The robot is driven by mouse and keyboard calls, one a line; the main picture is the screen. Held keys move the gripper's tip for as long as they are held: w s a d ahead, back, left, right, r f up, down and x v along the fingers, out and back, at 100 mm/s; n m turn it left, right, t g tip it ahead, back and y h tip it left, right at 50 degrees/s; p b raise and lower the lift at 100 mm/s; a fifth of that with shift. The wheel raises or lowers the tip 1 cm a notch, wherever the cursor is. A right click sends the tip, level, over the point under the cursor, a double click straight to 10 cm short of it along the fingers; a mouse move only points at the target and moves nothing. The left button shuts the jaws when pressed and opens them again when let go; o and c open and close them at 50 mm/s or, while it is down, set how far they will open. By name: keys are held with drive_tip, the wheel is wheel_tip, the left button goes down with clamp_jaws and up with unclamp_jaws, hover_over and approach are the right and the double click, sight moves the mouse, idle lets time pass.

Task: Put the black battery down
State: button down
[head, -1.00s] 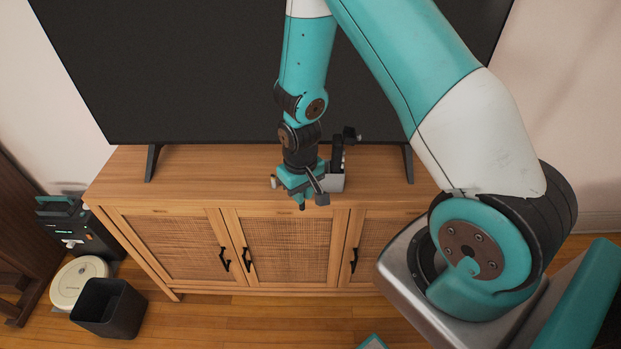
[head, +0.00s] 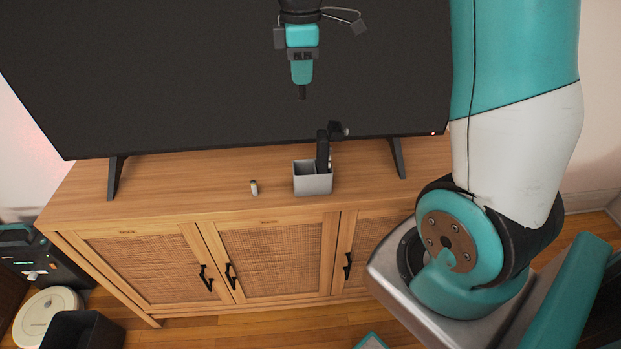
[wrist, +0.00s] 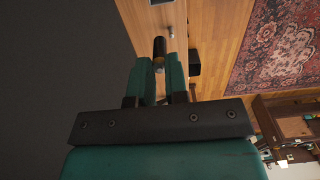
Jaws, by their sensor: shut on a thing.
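My gripper (head: 301,84) is above the wooden cabinet, in front of the dark TV screen, pointing down. It is shut on the black battery (head: 301,93), whose dark end sticks out below the fingertips. In the wrist view the black battery (wrist: 159,47) shows between the two teal fingers of my gripper (wrist: 158,72). The battery is clear of the cabinet top (head: 215,187).
A grey divided box (head: 313,184) with a black object in it stands on the cabinet. A small grey-and-yellow battery (head: 254,188) stands to its left. The TV (head: 200,80) rises behind. The cabinet top left of the small battery is clear.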

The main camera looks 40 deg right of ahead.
wheel_tip(320, 180, down, 19)
drive_tip(key=p, duration=0.1)
drive_tip(key=shift+f+p, duration=0.15)
drive_tip(key=shift+p, duration=0.25)
drive_tip(key=shift+f, duration=0.1)
drive_tip(key=shift+f+b, duration=0.4)
drive_tip(key=shift+f, duration=0.1)
drive_tip(key=c, duration=1.1)
unclamp_jaws()
drive_tip(key=shift+r, duration=0.1)
